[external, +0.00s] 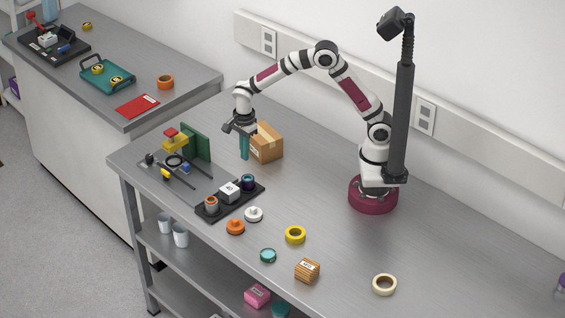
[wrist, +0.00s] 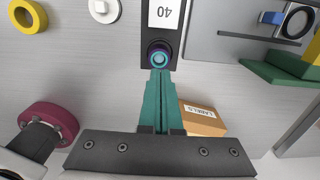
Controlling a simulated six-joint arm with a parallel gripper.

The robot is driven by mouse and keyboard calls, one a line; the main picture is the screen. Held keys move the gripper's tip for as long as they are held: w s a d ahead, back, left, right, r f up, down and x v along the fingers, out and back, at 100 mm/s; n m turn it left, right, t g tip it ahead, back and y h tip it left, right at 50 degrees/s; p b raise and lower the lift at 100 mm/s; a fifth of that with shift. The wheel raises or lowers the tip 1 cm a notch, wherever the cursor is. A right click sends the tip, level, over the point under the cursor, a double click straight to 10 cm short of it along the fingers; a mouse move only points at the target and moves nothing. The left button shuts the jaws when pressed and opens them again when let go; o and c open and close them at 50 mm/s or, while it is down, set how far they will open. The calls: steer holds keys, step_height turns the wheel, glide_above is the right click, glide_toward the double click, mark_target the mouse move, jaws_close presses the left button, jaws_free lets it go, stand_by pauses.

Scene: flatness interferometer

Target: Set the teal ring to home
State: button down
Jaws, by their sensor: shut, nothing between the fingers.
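A dark round part with a teal and purple ring (external: 248,181) stands at the far right end of a black base (external: 217,213). The same ring (wrist: 160,56) shows in the wrist view just beyond my fingertips. A white block (external: 229,190) marked 40 sits in the middle of the base, and an orange-topped part (external: 211,203) is at its near end. A separate teal round piece (external: 268,255) lies on the bench. My gripper (external: 244,158), with teal fingers pointing down, is shut and empty above the bench; it also shows in the wrist view (wrist: 160,73).
A cardboard box (external: 267,142) stands close beside my fingers. A green upright plate (external: 197,141) is to their left. Orange (external: 235,227), white (external: 254,214) and yellow (external: 295,235) round pieces lie in front of the base. The bench's right side is mostly clear.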

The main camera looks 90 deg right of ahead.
step_height(320, 180, up, 6)
steer(key=shift+f, duration=0.25)
steer(key=s+a+r+n+y, duration=0.1)
steer(key=s+a+n, duration=0.3)
steer(key=s+n, duration=0.6)
steer(key=s+a+r+n, duration=0.1)
steer(key=s+a+n, duration=0.3)
steer(key=s+n, duration=0.7)
steer(key=s, duration=0.8)
steer(key=shift+a+r+n+y, duration=0.15)
steer(key=shift+r+n+y, duration=0.15)
steer(key=shift+r+y, duration=0.1)
